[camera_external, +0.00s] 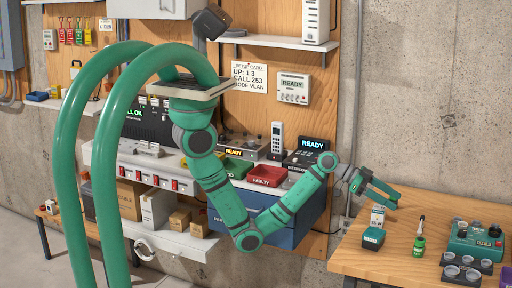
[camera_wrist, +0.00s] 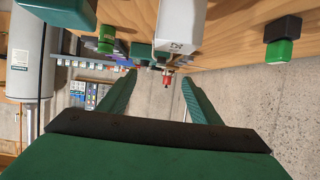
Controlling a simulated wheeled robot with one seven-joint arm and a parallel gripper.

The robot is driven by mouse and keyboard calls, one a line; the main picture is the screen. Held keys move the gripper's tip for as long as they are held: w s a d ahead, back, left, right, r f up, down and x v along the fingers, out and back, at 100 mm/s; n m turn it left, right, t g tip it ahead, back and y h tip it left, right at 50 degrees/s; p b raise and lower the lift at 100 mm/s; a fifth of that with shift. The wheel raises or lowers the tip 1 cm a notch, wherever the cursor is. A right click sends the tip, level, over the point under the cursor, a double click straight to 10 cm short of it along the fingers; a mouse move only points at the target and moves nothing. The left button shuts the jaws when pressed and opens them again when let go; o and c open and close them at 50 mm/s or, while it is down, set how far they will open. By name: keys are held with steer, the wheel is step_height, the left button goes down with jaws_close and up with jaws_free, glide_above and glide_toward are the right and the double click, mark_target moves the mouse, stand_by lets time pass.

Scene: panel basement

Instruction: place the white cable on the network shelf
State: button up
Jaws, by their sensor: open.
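A white looped cable (camera_external: 145,249) appears at the front of the lower white shelf in the external view; I cannot be sure it is the task's cable. A white wall shelf (camera_external: 280,42) holding a white router-like device (camera_external: 315,20) is at the upper right; no label names it the network shelf. My gripper (camera_external: 386,198) is above the left part of the wooden table, far right of the looped cable. In the wrist view my gripper (camera_wrist: 158,88) is open, with nothing between its fingers. A white box (camera_wrist: 181,25) lies beyond the fingertips.
The wooden table (camera_external: 350,262) carries the white box (camera_external: 377,214), a green box (camera_external: 373,238), a green screwdriver-like tool (camera_external: 420,238) and a green device (camera_external: 475,240). Cartons (camera_external: 130,200) crowd the lower shelf.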

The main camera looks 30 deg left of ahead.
steer(key=shift+w, duration=0.1)
steer(key=x, duration=1.1)
stand_by(0.4)
steer(key=c, duration=1.2)
